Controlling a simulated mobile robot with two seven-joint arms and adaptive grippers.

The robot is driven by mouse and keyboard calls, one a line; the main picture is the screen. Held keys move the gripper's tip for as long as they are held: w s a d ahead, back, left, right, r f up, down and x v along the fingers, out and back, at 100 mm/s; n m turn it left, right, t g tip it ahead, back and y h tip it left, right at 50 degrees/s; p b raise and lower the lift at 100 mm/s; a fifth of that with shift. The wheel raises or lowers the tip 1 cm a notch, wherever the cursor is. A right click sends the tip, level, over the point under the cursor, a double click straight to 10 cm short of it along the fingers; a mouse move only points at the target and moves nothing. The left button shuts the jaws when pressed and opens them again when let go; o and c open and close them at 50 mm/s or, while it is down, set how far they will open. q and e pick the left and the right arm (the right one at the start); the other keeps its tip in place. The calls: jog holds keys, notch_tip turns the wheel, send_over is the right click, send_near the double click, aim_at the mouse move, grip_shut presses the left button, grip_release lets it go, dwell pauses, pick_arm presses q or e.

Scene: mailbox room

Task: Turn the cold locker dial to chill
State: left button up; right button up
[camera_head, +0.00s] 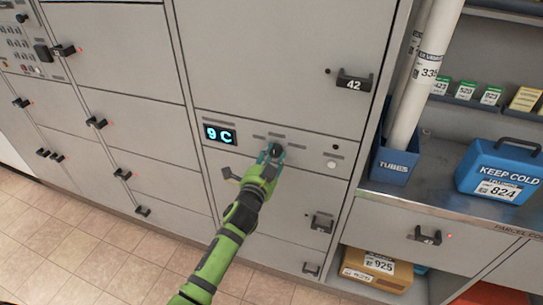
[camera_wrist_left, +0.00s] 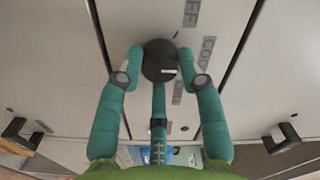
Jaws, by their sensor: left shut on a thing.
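The cold locker dial (camera_wrist_left: 159,60) is a dark round knob on the grey locker panel. In the left wrist view it sits between the fingertips of my left gripper (camera_wrist_left: 158,68), which is shut on it, a finger at each side. A white mark shows on the knob, and grey labels stand around it, one reading OFF and one seemingly COLD. In the head view my green left gripper (camera_head: 271,155) reaches the dial (camera_head: 276,149) and partly covers it. The display (camera_head: 220,134) left of it reads "9 C". My right gripper is not in view.
A round white button (camera_head: 331,164) sits right of the dial. Locker handles stick out nearby, one marked 42 (camera_head: 354,80). At right are a blue tubes bin (camera_head: 393,166), a blue KEEP COLD box (camera_head: 503,172) on a counter, and a cardboard parcel (camera_head: 377,268) below. Tiled floor (camera_head: 105,250) is clear.

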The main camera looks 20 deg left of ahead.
pick_arm(q)
jog(key=m, duration=0.5)
jog(key=shift+d+r+m, duration=0.3)
jog(key=shift+d+m, duration=0.05)
jog(key=shift+m, duration=0.05)
jog(key=m, duration=0.5)
jog(key=shift+f, duration=0.15)
jog(key=shift+f+m, duration=0.1)
jog(key=shift+m, duration=0.4)
jog(key=shift+f, duration=0.1)
jog(key=o, duration=0.9)
jog(key=shift+o, duration=1.3)
jog(key=shift+w+d+f, duration=0.1)
